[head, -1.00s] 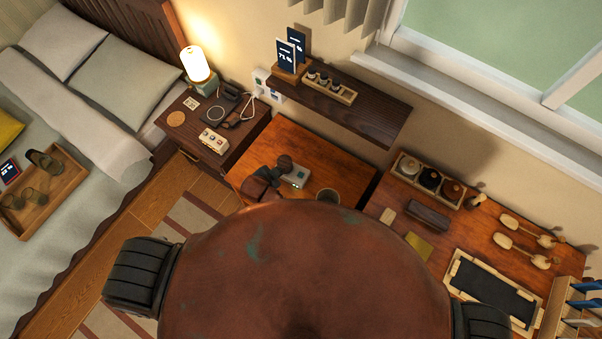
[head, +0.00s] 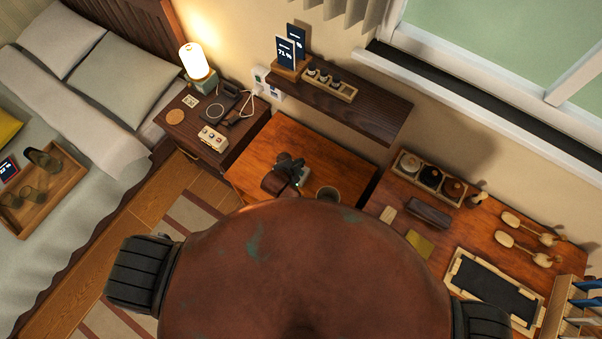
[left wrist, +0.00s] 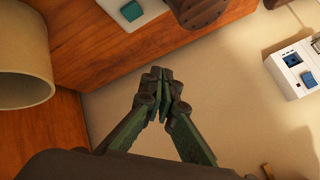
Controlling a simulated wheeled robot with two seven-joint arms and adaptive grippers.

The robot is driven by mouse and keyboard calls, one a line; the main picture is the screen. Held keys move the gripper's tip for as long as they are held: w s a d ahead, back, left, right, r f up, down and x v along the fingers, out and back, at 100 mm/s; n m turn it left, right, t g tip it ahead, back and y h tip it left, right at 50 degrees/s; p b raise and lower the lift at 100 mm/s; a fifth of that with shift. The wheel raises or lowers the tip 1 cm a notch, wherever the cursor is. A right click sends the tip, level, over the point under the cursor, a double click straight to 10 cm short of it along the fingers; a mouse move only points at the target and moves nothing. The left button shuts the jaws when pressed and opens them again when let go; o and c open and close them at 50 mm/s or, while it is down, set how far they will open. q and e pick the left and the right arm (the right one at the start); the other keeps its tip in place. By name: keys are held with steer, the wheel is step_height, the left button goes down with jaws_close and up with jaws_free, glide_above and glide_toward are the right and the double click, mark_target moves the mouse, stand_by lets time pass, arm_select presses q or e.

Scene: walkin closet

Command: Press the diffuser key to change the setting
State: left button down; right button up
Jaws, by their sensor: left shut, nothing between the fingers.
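The diffuser stands on the orange-brown wooden table in the middle of the head view, with a pale base (head: 304,173) mostly covered by my left gripper. In the left wrist view its pale base (left wrist: 150,9) shows at the top edge, cut off, with a teal key (left wrist: 131,10) and a round brown part (left wrist: 201,12) beside it. My left gripper (head: 296,172) is shut and empty over the diffuser. In the left wrist view its fingertips (left wrist: 160,74) meet below the base in the picture, apart from the key. My right gripper is out of view.
A cup (head: 328,194) stands close by on the table; it looms at the left wrist view's left edge (left wrist: 25,55). A dark wall shelf (head: 345,105) hangs behind. A white switch panel (left wrist: 293,68) is on the wall. A nightstand (head: 190,128) stands left.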

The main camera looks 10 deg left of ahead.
arm_select(q)
step_height(320, 180, down, 6)
steer(key=b, duration=0.6)
steer(key=shift+f, duration=0.2)
steer(key=shift+f+b, duration=0.5)
steer(key=shift+f, duration=0.3)
steer(key=shift+f, duration=0.15)
steer(key=shift+f, duration=0.25)
steer(key=shift+f, duration=0.15)
stand_by(0.6)
